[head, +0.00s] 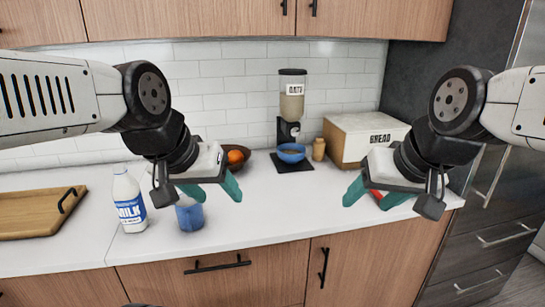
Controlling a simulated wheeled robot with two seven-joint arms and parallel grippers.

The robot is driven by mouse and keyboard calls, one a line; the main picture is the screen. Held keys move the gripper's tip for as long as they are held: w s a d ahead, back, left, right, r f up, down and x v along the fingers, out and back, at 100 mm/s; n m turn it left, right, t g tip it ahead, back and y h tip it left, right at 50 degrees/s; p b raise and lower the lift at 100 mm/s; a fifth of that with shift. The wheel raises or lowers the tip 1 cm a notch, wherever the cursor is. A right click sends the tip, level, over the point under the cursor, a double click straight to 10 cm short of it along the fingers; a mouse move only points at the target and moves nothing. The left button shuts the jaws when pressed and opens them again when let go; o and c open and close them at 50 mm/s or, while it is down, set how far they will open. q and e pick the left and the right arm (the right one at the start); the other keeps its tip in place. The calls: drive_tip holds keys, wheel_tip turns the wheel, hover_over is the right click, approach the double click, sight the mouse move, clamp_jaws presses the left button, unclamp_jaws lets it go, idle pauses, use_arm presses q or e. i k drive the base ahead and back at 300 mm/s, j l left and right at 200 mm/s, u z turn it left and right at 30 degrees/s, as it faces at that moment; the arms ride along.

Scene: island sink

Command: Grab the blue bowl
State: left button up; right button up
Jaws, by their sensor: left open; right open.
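The blue bowl (291,153) sits upright on the dark base of the oats dispenser (292,97), under its spout, at the back of the white counter. My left gripper (212,191) is open and empty, with teal fingers, to the left of the bowl and nearer to me. My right gripper (374,194) is open and empty, to the right of the bowl and nearer to me. Neither gripper touches the bowl. I cannot clearly tell what is inside the bowl.
A blue cup (190,216) stands below my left gripper, with a milk bottle (129,203) to its left. A wooden tray (35,214) lies far left. A dark fruit bowl (245,155), a small jar (319,149) and a bread box (357,138) flank the dispenser. The middle counter is clear.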

sight(291, 152)
drive_tip(key=l+u, duration=0.15)
drive_tip(key=u, duration=1.1)
drive_tip(key=l+u, duration=0.4)
drive_tip(key=k+l+u, duration=0.1)
drive_tip(key=l+u, duration=0.3)
drive_tip(key=k+l+u, duration=0.2)
drive_tip(key=l+u, duration=0.2)
drive_tip(key=k+l, duration=0.2)
drive_tip(key=l, duration=0.2)
drive_tip(key=k+l+u, duration=0.15)
drive_tip(key=l, duration=0.25)
drive_tip(key=k+l, duration=0.3)
drive_tip(key=l+u, duration=0.05)
drive_tip(key=l, duration=0.05)
